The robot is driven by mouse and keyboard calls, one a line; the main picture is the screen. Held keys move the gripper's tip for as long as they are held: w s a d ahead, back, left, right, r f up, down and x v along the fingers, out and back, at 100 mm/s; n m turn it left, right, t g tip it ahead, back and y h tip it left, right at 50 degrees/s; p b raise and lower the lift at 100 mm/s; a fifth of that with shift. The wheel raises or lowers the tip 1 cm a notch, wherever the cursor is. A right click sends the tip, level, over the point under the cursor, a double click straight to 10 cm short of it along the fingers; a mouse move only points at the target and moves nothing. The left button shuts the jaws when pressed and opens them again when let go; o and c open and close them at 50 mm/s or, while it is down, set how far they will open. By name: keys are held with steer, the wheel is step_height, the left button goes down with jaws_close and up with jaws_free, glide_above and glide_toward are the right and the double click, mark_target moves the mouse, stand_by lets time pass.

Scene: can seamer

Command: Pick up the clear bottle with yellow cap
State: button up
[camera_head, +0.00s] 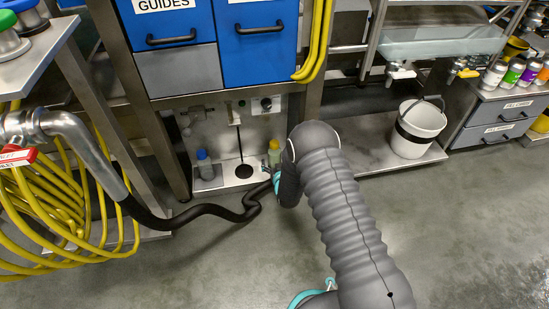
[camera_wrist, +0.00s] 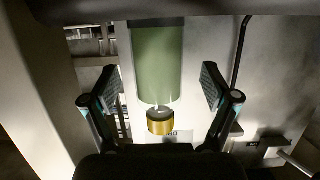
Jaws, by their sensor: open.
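The clear bottle with yellow cap (camera_head: 274,150) stands on the low steel shelf under the blue drawers, partly hidden by my arm in the head view. In the wrist view its greenish body (camera_wrist: 158,62) and yellow cap (camera_wrist: 160,122) show upside down. My gripper (camera_wrist: 161,85) is open, with one finger on each side of the bottle's body. A gap shows between each finger and the bottle. In the head view my gripper (camera_head: 268,173) is at the bottle's lower part, mostly hidden behind my arm.
A black hose (camera_head: 190,218) lies on the floor in front. A white bucket (camera_head: 418,128) stands to the right. Yellow hoses (camera_head: 75,215) hang at left.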

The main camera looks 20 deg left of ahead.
mark_target(276, 161)
steer(key=shift+x, duration=1.65)
steer(key=shift+d, duration=0.15)
steer(key=c, duration=1.5)
steer(key=shift+r, duration=0.1)
